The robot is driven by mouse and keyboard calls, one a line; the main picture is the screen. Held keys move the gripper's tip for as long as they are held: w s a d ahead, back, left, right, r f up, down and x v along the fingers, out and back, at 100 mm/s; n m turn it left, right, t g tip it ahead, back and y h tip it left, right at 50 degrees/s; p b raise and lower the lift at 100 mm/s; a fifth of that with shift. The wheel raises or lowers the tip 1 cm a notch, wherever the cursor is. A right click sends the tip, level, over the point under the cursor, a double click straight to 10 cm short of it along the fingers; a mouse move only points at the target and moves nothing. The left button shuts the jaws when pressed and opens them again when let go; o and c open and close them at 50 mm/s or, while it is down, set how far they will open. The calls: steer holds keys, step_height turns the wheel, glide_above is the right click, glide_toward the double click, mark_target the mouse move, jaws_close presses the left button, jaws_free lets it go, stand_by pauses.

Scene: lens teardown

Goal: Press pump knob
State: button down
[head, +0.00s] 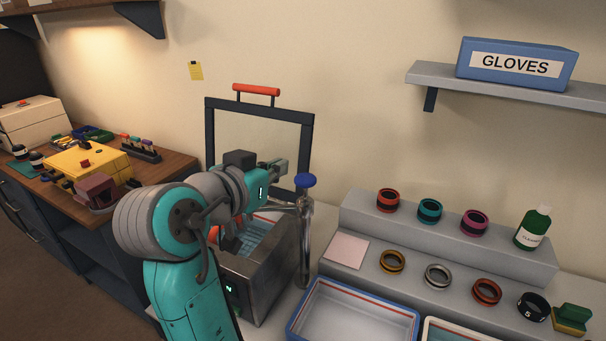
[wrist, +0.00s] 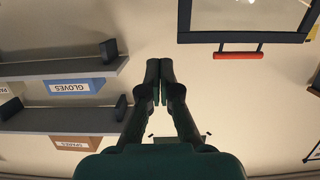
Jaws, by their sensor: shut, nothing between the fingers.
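The pump knob is the blue cap (head: 306,181) on top of an upright silver post (head: 304,240) beside a steel tank. It looks raised clear of the post's collar. My gripper (head: 281,166) is shut and empty, just left of the knob and at about its height in the head view. A small gap shows between them there; the depth between them is hard to judge. In the wrist view my gripper (wrist: 159,64) has its fingertips together, pointing at the wall. The knob does not show in that view.
The steel tank (head: 269,262) has its glass lid (head: 310,125) with a red handle standing open behind. Stepped grey racks (head: 450,240) with several rings and a green bottle (head: 534,228) stand right. A blue-rimmed tray (head: 415,318) lies in front. The GLOVES shelf (head: 500,86) is above.

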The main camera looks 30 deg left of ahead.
glide_above(301, 189)
step_height(301, 189, down, 2)
steer(key=shift+w+f, duration=0.15)
steer(key=shift+f, duration=0.05)
step_height(301, 189, down, 2)
steer(key=shift+f, duration=1)
steer(key=shift+f, duration=2)
steer(key=v, duration=1.2)
steer(key=shift+r, duration=0.25)
